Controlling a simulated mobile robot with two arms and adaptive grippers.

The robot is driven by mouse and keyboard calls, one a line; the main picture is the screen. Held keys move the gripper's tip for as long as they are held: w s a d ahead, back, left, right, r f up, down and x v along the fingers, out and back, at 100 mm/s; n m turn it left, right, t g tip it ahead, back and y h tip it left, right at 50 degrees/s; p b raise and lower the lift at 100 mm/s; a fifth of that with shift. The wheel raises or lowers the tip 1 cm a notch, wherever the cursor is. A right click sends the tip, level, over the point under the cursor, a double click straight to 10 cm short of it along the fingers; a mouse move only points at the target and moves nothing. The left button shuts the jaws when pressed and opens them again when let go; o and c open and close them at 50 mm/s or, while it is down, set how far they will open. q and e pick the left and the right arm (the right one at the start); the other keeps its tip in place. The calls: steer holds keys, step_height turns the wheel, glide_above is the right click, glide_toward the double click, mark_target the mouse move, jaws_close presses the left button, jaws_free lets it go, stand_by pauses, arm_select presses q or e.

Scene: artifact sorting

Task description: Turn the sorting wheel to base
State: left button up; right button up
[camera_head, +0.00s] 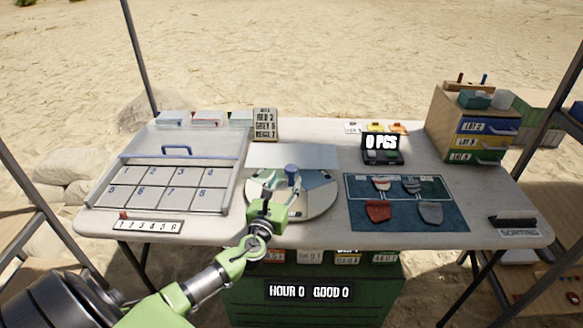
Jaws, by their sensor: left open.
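The sorting wheel (318,201) is a round, light disc divided into sectors, lying flat at the middle of the table. My left gripper (268,203) is green and reaches in from the lower left, in front of the wheel's left part. It is open and appears empty. It is close to the blue knob, but I cannot tell whether they touch. The gripper and wrist hide part of the wheel's left edge. My right gripper is not in view.
A numbered case with a clear lid (174,151) fills the table's left side. A blue mat (400,219) with several sherds lies to the right of the wheel. A "0 PCS" display (382,143) stands behind it. A drawer cabinet (455,122) stands at the back right.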

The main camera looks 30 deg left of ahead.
mark_target(289, 172)
arm_select(q)
steer(key=x, duration=0.6)
steer(key=shift+f+b, duration=0.1)
steer(key=shift+b, duration=0.25)
steer(key=shift+w+a, duration=0.2)
steer(key=shift+w, duration=0.45)
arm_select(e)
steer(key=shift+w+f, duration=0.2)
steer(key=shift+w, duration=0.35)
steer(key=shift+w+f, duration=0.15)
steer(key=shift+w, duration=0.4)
arm_select(q)
steer(key=c, duration=0.3)
jaws_close()
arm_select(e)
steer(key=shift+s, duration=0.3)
